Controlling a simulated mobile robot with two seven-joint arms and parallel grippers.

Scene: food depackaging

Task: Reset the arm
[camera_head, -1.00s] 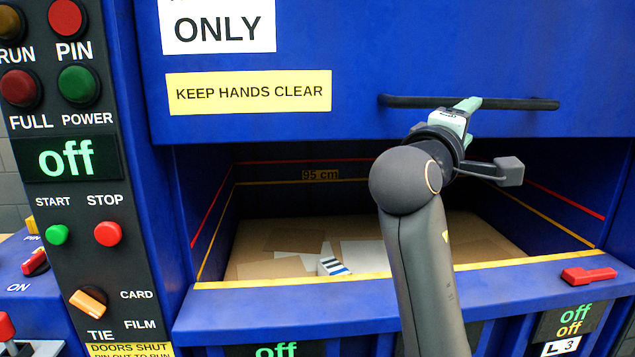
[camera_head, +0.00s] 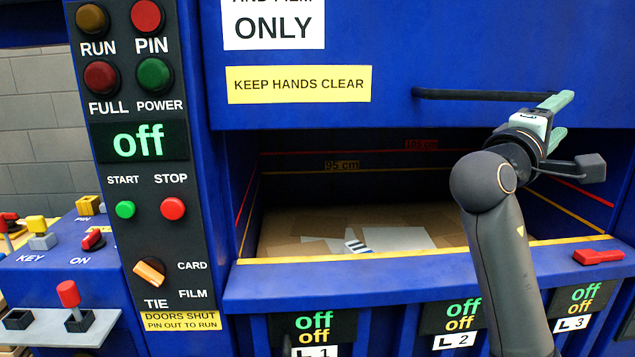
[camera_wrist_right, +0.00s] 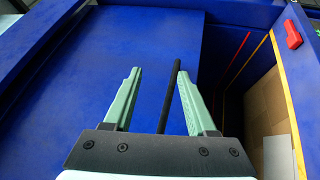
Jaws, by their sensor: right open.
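My right gripper (camera_head: 561,103) is open and empty. It is in front of the blue door of the machine, by the right end of the black bar handle (camera_head: 470,94). In the right wrist view, the gripper's two green fingers (camera_wrist_right: 159,72) are spread apart. The black bar (camera_wrist_right: 170,98) shows in the gap between them. I cannot tell how far beyond the fingertips the bar is. My right arm (camera_head: 503,230) rises from the lower right. My left gripper is out of view.
Below the door (camera_head: 300,55) is an open chamber with cardboard (camera_head: 290,225) and a striped piece (camera_head: 357,247) inside. A yellow-edged sill (camera_head: 400,285) runs along its front, with a red latch (camera_head: 598,257). A control panel (camera_head: 150,215) stands left. Side switches (camera_head: 70,295) are farther left.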

